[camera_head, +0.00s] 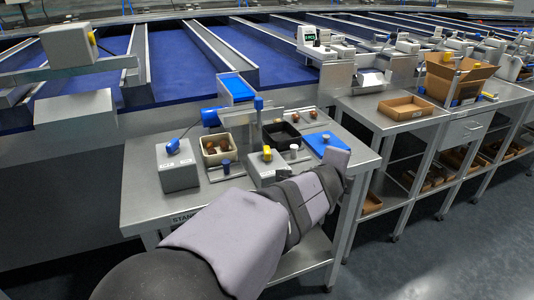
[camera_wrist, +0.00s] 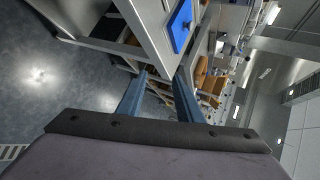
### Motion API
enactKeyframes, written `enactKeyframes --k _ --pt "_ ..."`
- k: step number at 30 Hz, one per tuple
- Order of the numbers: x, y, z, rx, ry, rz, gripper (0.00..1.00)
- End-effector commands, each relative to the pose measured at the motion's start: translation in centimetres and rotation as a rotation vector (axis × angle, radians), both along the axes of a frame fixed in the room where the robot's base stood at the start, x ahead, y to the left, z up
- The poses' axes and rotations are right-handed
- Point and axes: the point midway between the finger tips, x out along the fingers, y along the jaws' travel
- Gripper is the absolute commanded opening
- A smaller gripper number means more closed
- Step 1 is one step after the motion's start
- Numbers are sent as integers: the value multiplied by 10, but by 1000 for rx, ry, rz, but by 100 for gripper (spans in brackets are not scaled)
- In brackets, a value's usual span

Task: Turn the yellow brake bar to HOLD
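A small yellow bar (camera_head: 267,153) stands on a low grey box (camera_head: 262,172) near the front middle of the steel table in the head view. I take it to be the brake bar; the print on its box is too small to read, so I cannot tell its setting. My gripper (camera_wrist: 158,88) shows two fingers apart with nothing between them in the wrist view. It points past the table's right end, off to the right of the yellow bar and not touching it. The bar is not in the wrist view.
A grey box with a blue knob (camera_head: 173,146) stands at the table's left. A blue plate (camera_head: 316,140) lies at the right, close to my arm. Shelved benches stand further right.

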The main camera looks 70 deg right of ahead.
Motion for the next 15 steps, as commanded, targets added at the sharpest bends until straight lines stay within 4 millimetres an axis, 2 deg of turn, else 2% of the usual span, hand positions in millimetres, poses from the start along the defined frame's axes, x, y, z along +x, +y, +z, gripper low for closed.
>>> enactKeyframes --k 1,4,8,11,15 --pt "-9 1 -10 -5 124 19 33" --pt "-22 1 -13 -38 374 71 33" --pt "-20 -3 -7 -116 680 173 33" --pt "-3 -6 0 -204 897 276 33" --pt "41 -3 7 -365 1158 451 33"
